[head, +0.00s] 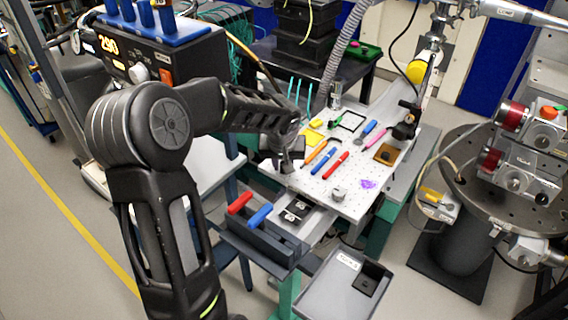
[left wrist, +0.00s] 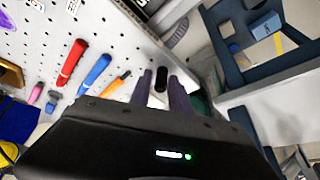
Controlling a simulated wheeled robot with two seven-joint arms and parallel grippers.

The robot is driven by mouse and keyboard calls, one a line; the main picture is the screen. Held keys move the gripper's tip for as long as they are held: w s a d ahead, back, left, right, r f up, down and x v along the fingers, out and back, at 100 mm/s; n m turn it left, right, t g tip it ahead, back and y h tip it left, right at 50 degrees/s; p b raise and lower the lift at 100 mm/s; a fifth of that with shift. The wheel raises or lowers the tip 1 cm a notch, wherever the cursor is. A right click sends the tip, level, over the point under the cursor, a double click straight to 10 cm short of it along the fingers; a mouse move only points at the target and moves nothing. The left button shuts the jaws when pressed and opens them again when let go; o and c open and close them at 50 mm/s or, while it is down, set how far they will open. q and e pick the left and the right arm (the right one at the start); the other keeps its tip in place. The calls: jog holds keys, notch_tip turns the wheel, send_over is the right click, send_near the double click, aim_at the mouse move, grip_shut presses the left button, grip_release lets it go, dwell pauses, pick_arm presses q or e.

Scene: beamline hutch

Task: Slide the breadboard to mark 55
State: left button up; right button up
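The breadboard (head: 318,186) is a white perforated plate on the bench, with tools lying on it. My left gripper (head: 287,160) is low over its left edge in the head view. In the left wrist view my left gripper (left wrist: 160,78) has its two fingers apart, one on either side of a small dark upright knob (left wrist: 160,80) at the board's edge. A narrow gap seems to show beside the knob; firm contact cannot be made out. The arm partly hides that edge in the head view. No scale or mark 55 is legible. My right gripper is not in view.
A blue screwdriver (head: 324,155) and a red one (head: 336,165) lie on the board. A dark bin with red and blue handles (head: 262,214) and a grey tray (head: 332,286) stand in front. A round metal table (head: 487,190) stands at right.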

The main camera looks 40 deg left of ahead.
pick_arm(q)
jog(key=shift+o, duration=1.2)
jog(key=v, duration=0.7)
jog(key=shift+r, duration=0.35)
jog(key=shift+s+d, duration=0.1)
jog(key=shift+s, duration=0.05)
